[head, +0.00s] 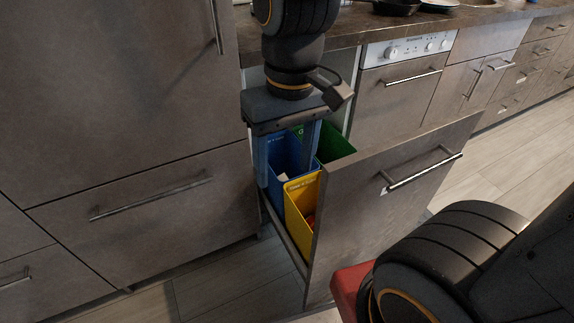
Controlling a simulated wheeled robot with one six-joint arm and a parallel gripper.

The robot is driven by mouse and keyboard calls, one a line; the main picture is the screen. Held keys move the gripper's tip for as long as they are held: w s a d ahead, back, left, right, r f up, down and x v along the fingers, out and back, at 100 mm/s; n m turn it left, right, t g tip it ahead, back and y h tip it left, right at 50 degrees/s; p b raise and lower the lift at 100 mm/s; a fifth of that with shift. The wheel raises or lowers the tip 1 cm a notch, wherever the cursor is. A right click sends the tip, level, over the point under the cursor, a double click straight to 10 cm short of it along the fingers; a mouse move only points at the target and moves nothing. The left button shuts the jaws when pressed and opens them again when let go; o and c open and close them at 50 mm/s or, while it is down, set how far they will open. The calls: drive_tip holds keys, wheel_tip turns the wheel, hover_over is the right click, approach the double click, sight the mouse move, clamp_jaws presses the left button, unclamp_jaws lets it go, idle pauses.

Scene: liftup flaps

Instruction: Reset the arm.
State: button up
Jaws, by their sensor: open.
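My gripper (290,165) hangs pointing down over an open pull-out drawer (365,205). Its two fingers are spread apart with nothing between them that I can make out. Inside the drawer stand a blue bin (283,150), a green bin (335,143) and a yellow bin (299,203). The gripper's fingers overlap the blue bin in the picture, and I cannot tell whether they reach into it. My arm comes down from the top of the picture. Another dark part of my arm fills the lower right.
A tall cabinet (110,90) with handles stands close on the left. Open floor (480,190) lies to the right.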

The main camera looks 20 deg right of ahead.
drive_tip(key=shift+s+r, duration=0.15)
drive_tip(key=shift+s, duration=0.6)
idle(0.4)
